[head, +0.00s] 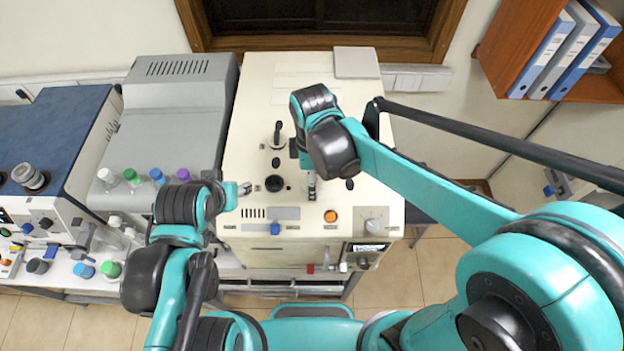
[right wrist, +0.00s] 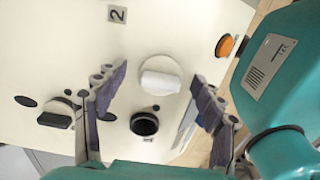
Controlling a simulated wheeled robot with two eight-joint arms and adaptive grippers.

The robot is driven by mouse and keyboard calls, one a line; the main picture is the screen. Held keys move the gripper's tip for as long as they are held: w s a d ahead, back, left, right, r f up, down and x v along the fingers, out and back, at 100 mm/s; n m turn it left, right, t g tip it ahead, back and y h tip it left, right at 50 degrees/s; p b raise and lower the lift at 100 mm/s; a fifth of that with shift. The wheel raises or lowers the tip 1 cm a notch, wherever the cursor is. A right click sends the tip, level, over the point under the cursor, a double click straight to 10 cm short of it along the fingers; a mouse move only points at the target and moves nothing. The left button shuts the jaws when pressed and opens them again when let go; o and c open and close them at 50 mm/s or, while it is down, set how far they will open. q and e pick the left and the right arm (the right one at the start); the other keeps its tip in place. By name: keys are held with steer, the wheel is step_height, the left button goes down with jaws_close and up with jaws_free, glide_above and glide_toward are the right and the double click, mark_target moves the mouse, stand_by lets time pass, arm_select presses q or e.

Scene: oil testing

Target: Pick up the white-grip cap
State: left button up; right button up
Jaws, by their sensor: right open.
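The white-grip cap (right wrist: 160,80) is a pale round disc with a white bar-shaped grip. In the right wrist view it sits on the machine's cream top, beyond the fingertips and between their lines. My right gripper (right wrist: 155,85) is open and empty, its two purple-padded fingers apart and pointing down at the top. In the head view my right gripper (head: 311,186) hides the cap. My left gripper (head: 244,188) is low over the left edge of the cream machine; its fingers are too small to tell open or shut.
A black-grip cap (right wrist: 57,113) sits on the cream machine (head: 290,95). Near it is an open black-rimmed port (right wrist: 145,123). An orange button (head: 330,216) and a grey knob (head: 373,226) are at the front. Coloured-cap bottles (head: 157,177) stand left.

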steer(key=shift+s, duration=0.1)
steer(key=shift+c, duration=0.6)
steer(key=c, duration=0.8)
steer(key=shift+c, duration=0.2)
steer(key=shift+r, duration=0.15)
